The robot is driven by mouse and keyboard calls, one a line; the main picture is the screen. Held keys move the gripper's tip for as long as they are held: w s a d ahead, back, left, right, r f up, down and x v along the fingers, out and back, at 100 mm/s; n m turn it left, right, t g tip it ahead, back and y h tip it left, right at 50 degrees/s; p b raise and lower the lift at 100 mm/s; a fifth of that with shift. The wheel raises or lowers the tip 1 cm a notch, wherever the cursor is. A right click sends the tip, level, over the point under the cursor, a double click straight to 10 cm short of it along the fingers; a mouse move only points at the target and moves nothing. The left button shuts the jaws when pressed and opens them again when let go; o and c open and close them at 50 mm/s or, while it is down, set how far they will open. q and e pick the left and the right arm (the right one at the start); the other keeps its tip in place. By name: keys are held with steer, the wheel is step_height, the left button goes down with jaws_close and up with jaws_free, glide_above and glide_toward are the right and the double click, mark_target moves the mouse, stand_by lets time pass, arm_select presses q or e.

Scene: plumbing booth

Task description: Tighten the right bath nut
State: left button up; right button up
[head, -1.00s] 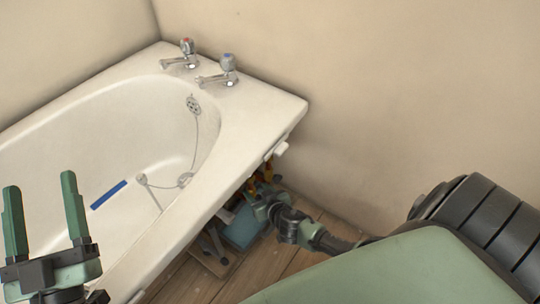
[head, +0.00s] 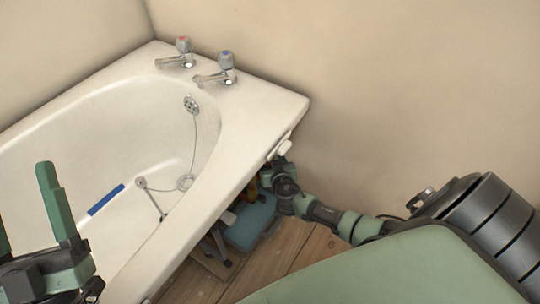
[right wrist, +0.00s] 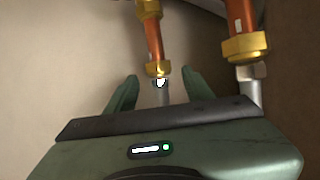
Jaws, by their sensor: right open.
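Two brass nuts on copper pipes show in the right wrist view: a nearer-centre one (right wrist: 157,69) and a larger one at the right (right wrist: 246,46). Each has a grey metal tail below it in the picture. I cannot tell which one is the right bath nut. My right gripper (right wrist: 160,88) is open, its fingers apart on either side of the centre pipe's grey tail, just below that nut. I see no finger contact. In the head view the right gripper and the nuts are hidden under the bath end. My left gripper (head: 24,192) is open and empty at the lower left.
The white bath (head: 254,110) has a red-marked tap (head: 183,52) and a blue-marked tap (head: 227,66) on its rim. A blue-grey box-like thing (head: 252,222) and other items lie beneath it on the wooden floor (head: 285,262). Walls close the corner behind.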

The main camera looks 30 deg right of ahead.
arm_select(q)
steer(key=shift+s+a+r+t+h, duration=0.2)
steer(key=shift+s+r+t+h, duration=0.3)
steer(key=shift+s+r+t, duration=0.45)
arm_select(e)
steer(key=shift+x, duration=0.85)
arm_select(q)
steer(key=shift+s, duration=0.15)
